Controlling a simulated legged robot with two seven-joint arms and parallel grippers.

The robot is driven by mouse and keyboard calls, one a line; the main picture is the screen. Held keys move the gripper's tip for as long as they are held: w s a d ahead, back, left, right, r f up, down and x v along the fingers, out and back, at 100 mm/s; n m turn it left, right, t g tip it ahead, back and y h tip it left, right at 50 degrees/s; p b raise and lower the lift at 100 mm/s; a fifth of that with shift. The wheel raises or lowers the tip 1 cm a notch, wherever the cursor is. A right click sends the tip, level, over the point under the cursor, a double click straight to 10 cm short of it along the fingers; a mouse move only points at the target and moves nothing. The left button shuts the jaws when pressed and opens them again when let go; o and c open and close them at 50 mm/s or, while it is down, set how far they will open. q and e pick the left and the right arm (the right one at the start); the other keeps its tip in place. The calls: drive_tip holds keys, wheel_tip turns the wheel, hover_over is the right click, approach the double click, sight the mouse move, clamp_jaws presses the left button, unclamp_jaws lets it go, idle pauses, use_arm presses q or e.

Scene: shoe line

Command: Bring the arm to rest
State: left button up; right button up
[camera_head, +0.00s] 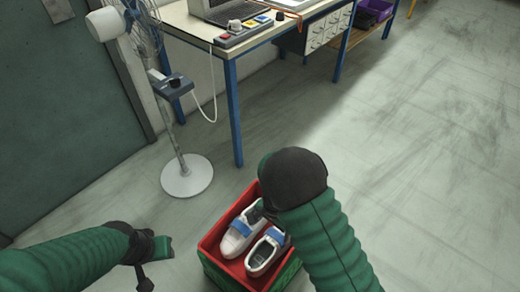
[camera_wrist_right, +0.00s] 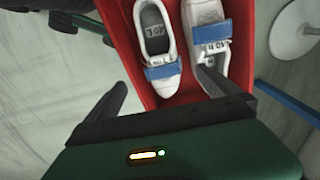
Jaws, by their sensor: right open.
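Two white shoes with blue straps lie side by side in a red crate (camera_head: 209,243); the crate also shows in the right wrist view (camera_wrist_right: 125,42). The left shoe (camera_head: 236,238) is the right-hand one in the wrist view (camera_wrist_right: 208,58). The other shoe (camera_head: 262,257) is at left there (camera_wrist_right: 155,40). My right gripper (camera_wrist_right: 164,92) is open and empty above the crate. One finger overlaps a shoe in view; I cannot tell if they touch. My left gripper (camera_head: 153,263) is left of the crate, apart from it; its jaw opening is unclear.
A fan's round white base (camera_head: 187,176) stands behind the crate. A workbench with blue legs (camera_head: 234,115) carries a laptop (camera_head: 224,10) and a button box (camera_head: 243,32). A green wall panel (camera_head: 60,110) is at left. The floor at right is clear.

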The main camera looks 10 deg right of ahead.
drive_tip(key=s+d+r+n+t, duration=0.1)
drive_tip(key=s+d+r+n, duration=0.35)
drive_tip(key=r, duration=0.35)
drive_tip(key=s+d+r+n+t, duration=0.25)
drive_tip(key=s+r+n, duration=0.3)
drive_tip(key=r, duration=0.35)
wheel_tip(320, 180, up, 21)
drive_tip(key=w+p, duration=0.1)
drive_tip(key=p, duration=2)
drive_tip(key=shift+d+g, duration=0.15)
drive_tip(key=shift+g, duration=0.3)
